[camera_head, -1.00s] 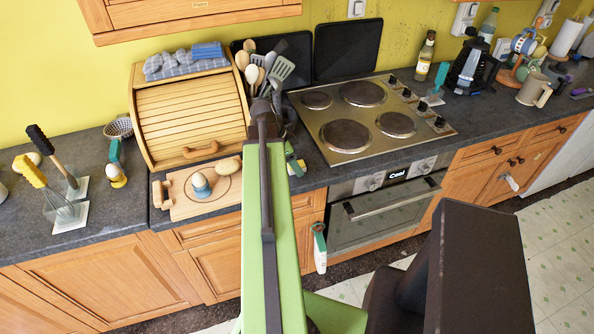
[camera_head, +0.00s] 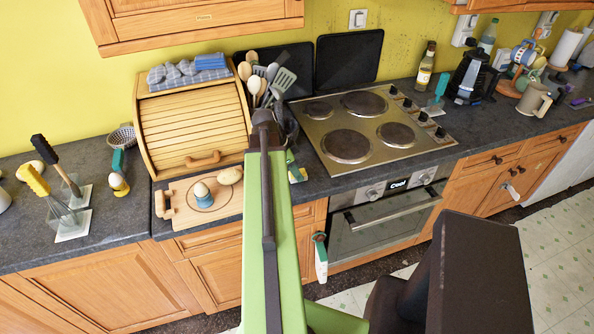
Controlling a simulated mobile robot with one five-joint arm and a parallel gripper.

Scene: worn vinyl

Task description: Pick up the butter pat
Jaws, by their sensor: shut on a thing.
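My arm reaches forward over the counter's front edge, and its dark end with my gripper (camera_head: 266,118) lies in front of the utensil holder. The fingertips are mostly hidden behind my own arm. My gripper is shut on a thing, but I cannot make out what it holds. I cannot pick out the butter pat for certain.
A cutting board (camera_head: 179,213) with an egg cup and a roll lies left of my arm, before the wooden bread box (camera_head: 190,128). The hob (camera_head: 372,118) is to the right. Bare counter (camera_head: 110,222) shows at left.

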